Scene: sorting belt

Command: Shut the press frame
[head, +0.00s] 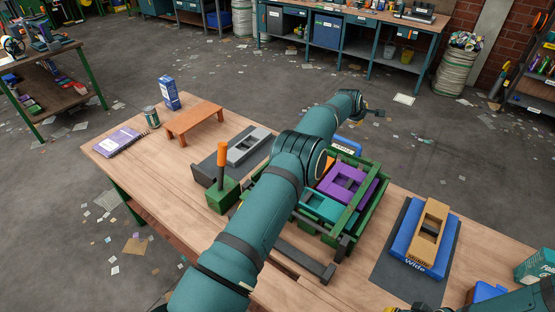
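The green press frame (359,214) stands on the wooden table at the middle right. A purple block (347,185) and a teal block (322,207) lie inside its green bars. Dark grey bars (305,262) stick out at its near side. My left arm crosses in front and hides its left part, so I cannot tell how far it is open. My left gripper (374,112) is beyond the frame, apart from it, small and partly hidden by its wrist. My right gripper (410,308) barely shows at the bottom edge, so its fingers are unclear.
A green block with an orange handle (222,156) stands left of my arm, by a grey fixture (248,147). A blue "Wide" tray (413,263) with a tan block (432,222) is at right. An orange stand (195,121), can (151,117) and notebook (120,140) are at left.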

